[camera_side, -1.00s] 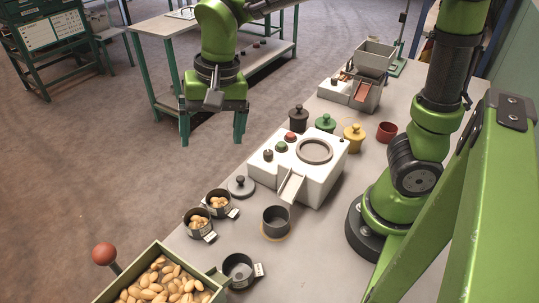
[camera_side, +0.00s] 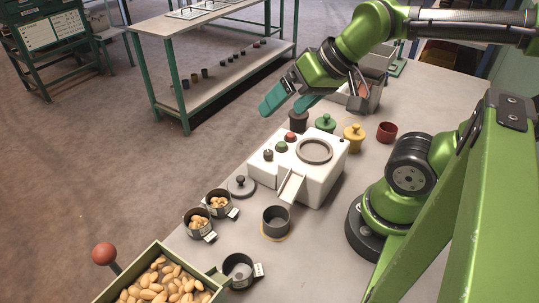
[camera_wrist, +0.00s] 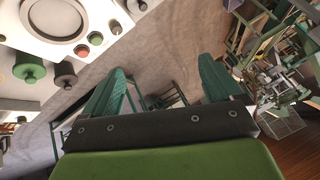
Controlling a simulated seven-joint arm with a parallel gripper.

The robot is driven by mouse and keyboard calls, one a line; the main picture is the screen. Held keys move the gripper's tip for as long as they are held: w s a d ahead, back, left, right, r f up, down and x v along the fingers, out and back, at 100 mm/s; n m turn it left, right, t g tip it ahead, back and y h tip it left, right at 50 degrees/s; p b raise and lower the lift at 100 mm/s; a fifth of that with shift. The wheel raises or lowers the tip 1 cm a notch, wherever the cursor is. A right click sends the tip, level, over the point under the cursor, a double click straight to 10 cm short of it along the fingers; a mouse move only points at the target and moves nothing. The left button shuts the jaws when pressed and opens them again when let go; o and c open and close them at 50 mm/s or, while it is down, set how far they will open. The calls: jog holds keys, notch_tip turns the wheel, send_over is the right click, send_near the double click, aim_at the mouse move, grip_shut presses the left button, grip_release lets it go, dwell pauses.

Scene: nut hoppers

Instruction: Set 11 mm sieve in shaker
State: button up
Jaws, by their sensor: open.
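The white shaker (camera_side: 322,180) stands on the bench with a round grey-rimmed seat (camera_side: 314,150) on top and a chute at its front; part of it shows in the wrist view (camera_wrist: 88,55). Three tagged dark cups stand near the front: two hold nuts (camera_side: 218,203) (camera_side: 198,224), and one looks empty (camera_side: 240,268). A dark cup (camera_side: 276,221) stands on a tan ring by the chute. The tags are too small to read, so I cannot tell which is the 11 mm sieve. My gripper (camera_side: 290,103) is open and empty, raised behind and left of the shaker.
A crate of nuts (camera_side: 165,283) with a red-knobbed lever is at the front. A knobbed lid (camera_side: 241,187) lies left of the shaker. Grey hoppers are further back.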

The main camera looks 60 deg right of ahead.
jog(key=n+g+h, duration=0.2)
jog(key=n+g, duration=0.5)
jog(key=n, duration=2.4)
send_over(196, 216)
jog(key=s+a, duration=0.1)
notch_tip(196, 216, down, 17)
jog(key=shift+s+a+f, duration=0.1)
jog(key=shift+s+f, duration=0.1)
jog(key=shift+f, duration=0.7)
jog(key=shift+s+a+f, duration=0.1)
jog(key=shift+s+f, duration=0.1)
jog(key=shift+f, duration=0.65)
jog(key=shift+s+f, duration=0.2)
jog(key=shift+f, duration=0.7)
